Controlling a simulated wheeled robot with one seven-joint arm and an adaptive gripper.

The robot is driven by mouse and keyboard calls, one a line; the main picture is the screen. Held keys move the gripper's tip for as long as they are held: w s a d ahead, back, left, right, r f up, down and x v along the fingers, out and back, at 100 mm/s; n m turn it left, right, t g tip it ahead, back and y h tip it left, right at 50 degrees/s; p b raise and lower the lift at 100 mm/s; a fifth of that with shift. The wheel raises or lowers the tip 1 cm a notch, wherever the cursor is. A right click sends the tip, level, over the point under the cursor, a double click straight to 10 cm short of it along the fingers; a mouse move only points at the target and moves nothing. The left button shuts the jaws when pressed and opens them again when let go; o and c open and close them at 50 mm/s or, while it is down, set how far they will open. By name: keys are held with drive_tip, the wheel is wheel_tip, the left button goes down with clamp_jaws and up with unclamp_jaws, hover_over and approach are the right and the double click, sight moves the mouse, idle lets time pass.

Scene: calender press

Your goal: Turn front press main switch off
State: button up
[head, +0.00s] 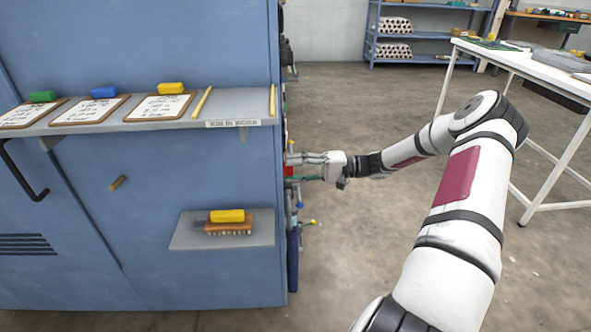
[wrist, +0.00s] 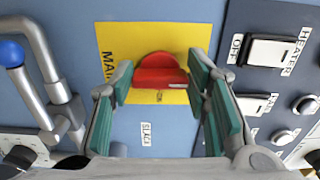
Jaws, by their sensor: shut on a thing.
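The main switch is a red rotary knob (wrist: 158,68) on a yellow plate (wrist: 118,42) lettered "MAI…", seen in the wrist view. My gripper (wrist: 161,80) has its two teal-padded fingers on either side of the knob, shut on it. The rest of the plate's lettering is partly hidden by the fingers and knob. In the head view my gripper (head: 290,160) reaches the right side of the blue press (head: 200,160); the switch face is turned away there.
In the wrist view, a dark panel (wrist: 240,40) with heater switches is at right and a blue-knobbed lever (wrist: 12,53) at left. In the head view, a shelf (head: 150,122) holds clipboards, and a white table (head: 520,60) stands right. Open floor lies between.

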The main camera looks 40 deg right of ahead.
drive_tip(key=o, duration=1.2)
drive_tip(key=shift+c, duration=0.2)
drive_tip(key=v, duration=1.2)
